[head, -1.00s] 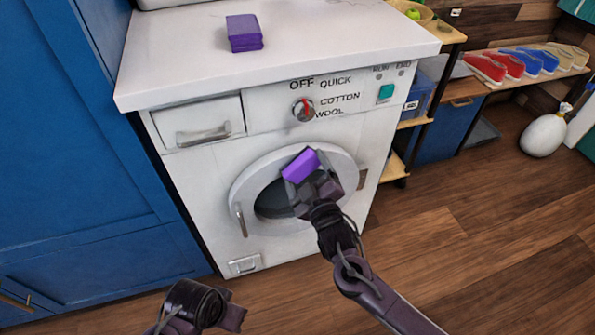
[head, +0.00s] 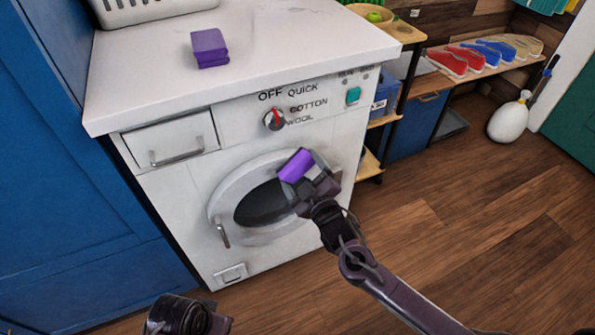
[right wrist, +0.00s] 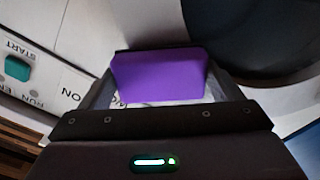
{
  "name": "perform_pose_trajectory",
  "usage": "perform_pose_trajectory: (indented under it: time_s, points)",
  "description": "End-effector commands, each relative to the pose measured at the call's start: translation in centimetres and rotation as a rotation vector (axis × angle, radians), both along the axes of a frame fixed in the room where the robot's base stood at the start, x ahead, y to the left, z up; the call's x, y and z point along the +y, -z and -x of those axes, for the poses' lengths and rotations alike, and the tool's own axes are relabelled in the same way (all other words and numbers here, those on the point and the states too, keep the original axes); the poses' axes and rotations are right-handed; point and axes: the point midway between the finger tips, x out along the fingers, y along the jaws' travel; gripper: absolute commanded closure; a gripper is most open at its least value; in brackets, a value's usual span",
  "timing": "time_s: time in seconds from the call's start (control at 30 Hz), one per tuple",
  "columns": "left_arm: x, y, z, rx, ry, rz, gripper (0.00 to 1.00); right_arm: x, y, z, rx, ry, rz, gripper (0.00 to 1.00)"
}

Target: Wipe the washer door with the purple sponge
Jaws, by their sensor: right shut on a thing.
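The washer door (head: 218,203) is a round white ring with dark glass, closed on the front of the white washer. My right gripper (head: 312,180) is shut on a purple sponge (head: 296,165), in front of the door's upper right part. I cannot tell whether the sponge touches the door. In the right wrist view the sponge (right wrist: 158,76) sits between the fingers, with the door's dark glass (right wrist: 250,35) at upper right. My left gripper (head: 205,322) shows only partly at the bottom edge, away from the door; its jaws are unclear.
A stack of purple pieces (head: 209,48) lies on the white worktop (head: 270,38) above the washer, near a white basket (head: 150,8). A blue cabinet (head: 80,170) stands close on the left. Shelves with shoes (head: 490,52) are at the right; the wooden floor (head: 480,210) is open.

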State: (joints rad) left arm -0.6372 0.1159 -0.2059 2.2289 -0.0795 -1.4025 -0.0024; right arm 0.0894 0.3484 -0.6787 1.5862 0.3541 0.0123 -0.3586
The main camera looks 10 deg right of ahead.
Motion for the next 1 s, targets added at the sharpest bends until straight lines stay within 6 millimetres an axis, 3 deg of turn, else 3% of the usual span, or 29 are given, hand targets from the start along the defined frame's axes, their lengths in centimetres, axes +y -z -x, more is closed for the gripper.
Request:
perform_pose_trajectory:
  time_s: [1.0]
  points:
    - [0.0, -0.7, 0.0, 0.000, 0.000, 0.000, 0.64, 6.6, 0.0, 2.1, 0.001, -0.002, -0.003, 0.33]
